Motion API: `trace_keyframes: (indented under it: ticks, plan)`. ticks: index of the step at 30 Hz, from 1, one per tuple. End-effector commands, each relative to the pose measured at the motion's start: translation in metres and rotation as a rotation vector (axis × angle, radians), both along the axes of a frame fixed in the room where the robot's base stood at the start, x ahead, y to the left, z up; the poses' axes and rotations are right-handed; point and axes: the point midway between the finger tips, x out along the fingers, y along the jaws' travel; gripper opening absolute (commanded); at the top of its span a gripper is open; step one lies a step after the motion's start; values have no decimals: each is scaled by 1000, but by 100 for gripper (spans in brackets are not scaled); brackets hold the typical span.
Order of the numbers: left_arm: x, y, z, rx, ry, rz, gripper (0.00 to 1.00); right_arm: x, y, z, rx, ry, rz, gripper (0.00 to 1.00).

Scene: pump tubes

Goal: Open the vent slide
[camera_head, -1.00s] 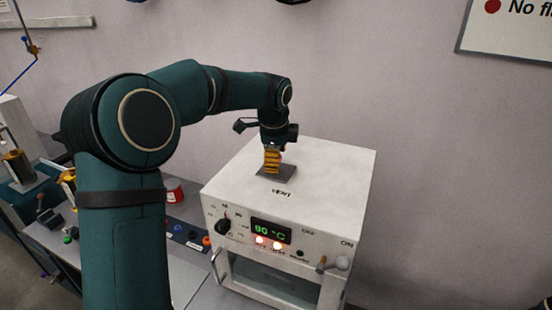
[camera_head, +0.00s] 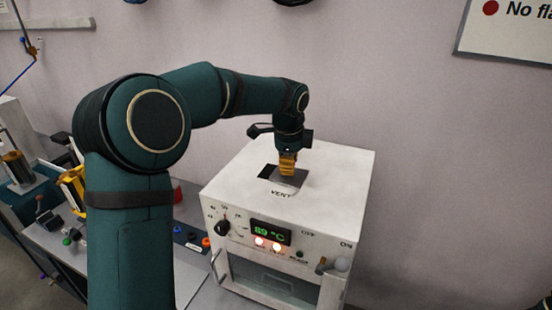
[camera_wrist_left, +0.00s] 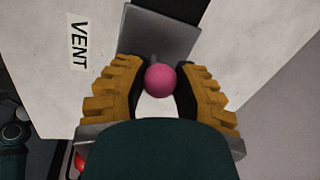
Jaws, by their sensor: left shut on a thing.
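The white oven (camera_head: 330,185) has a vent on its top, beside the printed word VENT (camera_wrist_left: 79,42). The vent slide is a grey plate (camera_wrist_left: 163,35) with a round pink knob (camera_wrist_left: 160,80). My left gripper (camera_head: 287,168), with yellow fingers, points down over the plate and is shut on the knob; in the left wrist view the fingers (camera_wrist_left: 159,85) flank it. A dark opening (camera_head: 267,172) shows at the plate's left in the head view. The knob is hidden by the fingers there.
The oven front has a dial (camera_head: 222,227), a green display (camera_head: 270,232), lit lamps and a door with a handle (camera_head: 217,265). A bench (camera_head: 60,240) with small coloured parts lies to the left. The rest of the oven top is clear.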

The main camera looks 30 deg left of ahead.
Motion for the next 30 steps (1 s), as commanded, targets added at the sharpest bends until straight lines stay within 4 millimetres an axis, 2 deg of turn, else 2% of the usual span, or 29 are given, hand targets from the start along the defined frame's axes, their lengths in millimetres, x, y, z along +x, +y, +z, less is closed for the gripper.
trace_keyframes:
  ticks: [1, 6, 10, 18, 19, 21, 30]
  plan:
    - [1, -16, 1, -1, 2, -7, 0, 0, 0, 3, 0, 0, 0, 47]
    - [2, -47, 1, 0, 1, -4, 0, 0, -1, 7, 1, 0, 0, 47]
    - [3, -55, 0, -1, 0, -2, 0, 0, -1, 8, 1, 0, 0, 47]
    - [3, -57, 0, -3, 0, -3, 0, 0, 0, 7, 1, 0, 0, 47]
    - [2, -57, 0, -3, 0, -3, 41, 0, 0, 7, 1, 0, 0, 47]
    - [3, -56, 0, -3, 0, -3, 63, 0, 0, 7, 1, 0, 0, 47]
    - [3, -55, 1, -1, 0, 0, 63, 0, 0, 7, 1, 0, 0, 47]
